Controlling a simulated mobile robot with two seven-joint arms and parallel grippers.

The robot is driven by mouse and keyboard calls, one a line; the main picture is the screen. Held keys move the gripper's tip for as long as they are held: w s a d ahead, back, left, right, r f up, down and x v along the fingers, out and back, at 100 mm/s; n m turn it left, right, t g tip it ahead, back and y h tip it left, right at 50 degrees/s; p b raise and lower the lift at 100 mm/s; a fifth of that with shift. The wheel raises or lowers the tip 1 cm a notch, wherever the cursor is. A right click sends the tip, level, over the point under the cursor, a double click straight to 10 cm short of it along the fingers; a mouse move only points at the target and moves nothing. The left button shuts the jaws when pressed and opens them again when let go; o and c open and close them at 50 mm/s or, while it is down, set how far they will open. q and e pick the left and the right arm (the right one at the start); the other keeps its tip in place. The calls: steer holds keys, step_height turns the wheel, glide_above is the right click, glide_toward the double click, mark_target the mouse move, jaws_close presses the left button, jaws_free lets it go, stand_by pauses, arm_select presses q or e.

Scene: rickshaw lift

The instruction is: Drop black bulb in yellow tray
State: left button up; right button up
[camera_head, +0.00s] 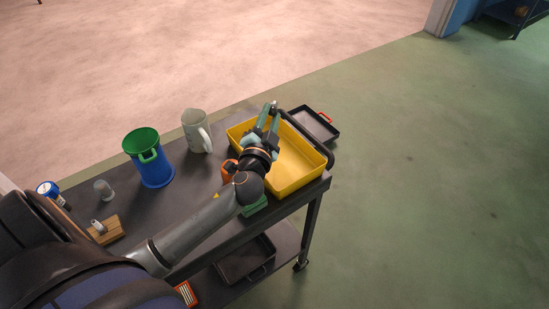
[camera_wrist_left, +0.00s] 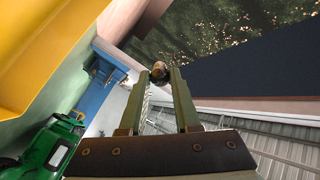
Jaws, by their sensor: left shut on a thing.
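The yellow tray (camera_head: 298,163) sits at the right end of the dark cart. Its wall also fills the upper left of the left wrist view (camera_wrist_left: 38,40). My left gripper (camera_head: 273,112) appears in front of the tray's far part, with its fingertips near the far rim. Its fingers are shut on a small dark round thing, likely the black bulb (camera_wrist_left: 159,72), held at the fingertips in the left wrist view. In the head view the bulb is too small to make out clearly. The height of the gripper above the tray is hard to tell. My right gripper is not in view.
On the cart top (camera_head: 180,203) stand a blue bin with a green rim (camera_head: 155,170), a pale pitcher (camera_head: 195,131), a small clear cup (camera_head: 103,190) and a wooden block (camera_head: 108,231). A dark tray (camera_head: 315,124) lies beyond the yellow tray. Green floor at right is clear.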

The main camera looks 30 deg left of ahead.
arm_select(q)
steer(key=shift+w+a+f, duration=0.35)
steer(key=shift+a+f, duration=0.05)
steer(key=shift+a, duration=0.1)
steer(key=shift+y, duration=0.3)
step_height(320, 180, down, 6)
steer(key=b, duration=0.4)
steer(key=shift+r+b, duration=0.1)
steer(key=shift+b, duration=0.25)
steer(key=o, duration=1)
steer(key=shift+s, duration=0.1)
